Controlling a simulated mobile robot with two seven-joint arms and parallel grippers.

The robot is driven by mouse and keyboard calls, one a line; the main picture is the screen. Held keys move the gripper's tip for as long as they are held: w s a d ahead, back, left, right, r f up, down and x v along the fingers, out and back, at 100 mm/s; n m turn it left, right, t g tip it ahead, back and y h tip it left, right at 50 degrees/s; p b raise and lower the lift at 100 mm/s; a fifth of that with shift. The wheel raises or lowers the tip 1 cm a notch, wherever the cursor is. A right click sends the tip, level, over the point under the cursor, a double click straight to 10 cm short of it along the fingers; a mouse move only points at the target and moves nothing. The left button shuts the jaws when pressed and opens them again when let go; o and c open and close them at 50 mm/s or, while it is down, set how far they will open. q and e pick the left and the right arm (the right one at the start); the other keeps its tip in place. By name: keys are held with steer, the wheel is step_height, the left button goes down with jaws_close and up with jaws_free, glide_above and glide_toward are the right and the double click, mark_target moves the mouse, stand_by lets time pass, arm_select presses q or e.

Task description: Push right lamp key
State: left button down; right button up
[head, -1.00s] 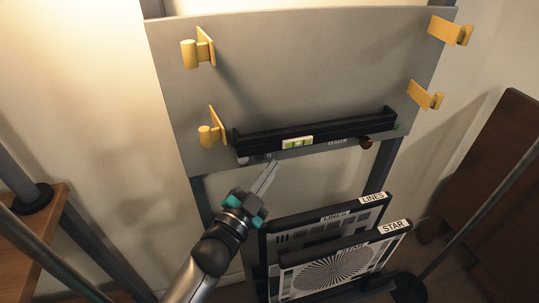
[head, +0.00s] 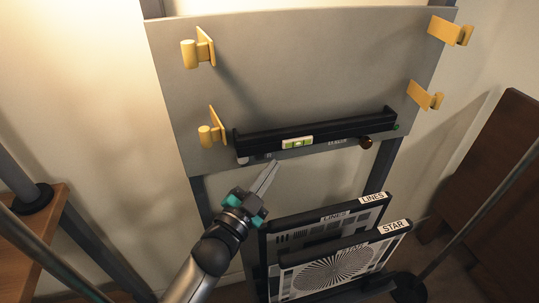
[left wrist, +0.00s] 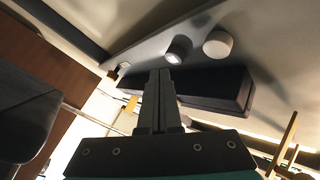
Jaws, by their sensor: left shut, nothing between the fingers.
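Under the black ledge (head: 320,131) on the grey board, a pale round key (head: 243,160) shows at the left end. A second small key is partly hidden by my fingertips. In the left wrist view two round keys stand side by side on the grey surface: one with a bright face (left wrist: 179,48) and a larger pale one (left wrist: 217,43). I cannot tell which is the right lamp key. My left gripper (head: 275,163) is shut and empty, its tips just below the ledge; it also shows in the left wrist view (left wrist: 160,73). Contact with a key cannot be told. My right gripper is out of view.
Yellow clamps (head: 207,133) flank the board (head: 300,60). Framed LINES (head: 372,198) and STAR (head: 394,226) charts stand below, right of my left arm.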

arm_select(q)
steer(key=shift+w+a, duration=0.15)
steer(key=shift+w, duration=0.25)
steer(key=shift+w+a, duration=0.1)
steer(key=shift+w, duration=0.3)
stand_by(0.5)
steer(key=shift+s, duration=0.15)
steer(key=shift+s+d+p, duration=0.25)
steer(key=shift+s+p, duration=0.15)
steer(key=shift+s, duration=0.35)
steer(key=s+d+p, duration=0.2)
steer(key=s, duration=0.3)
steer(key=shift+s, duration=0.35)
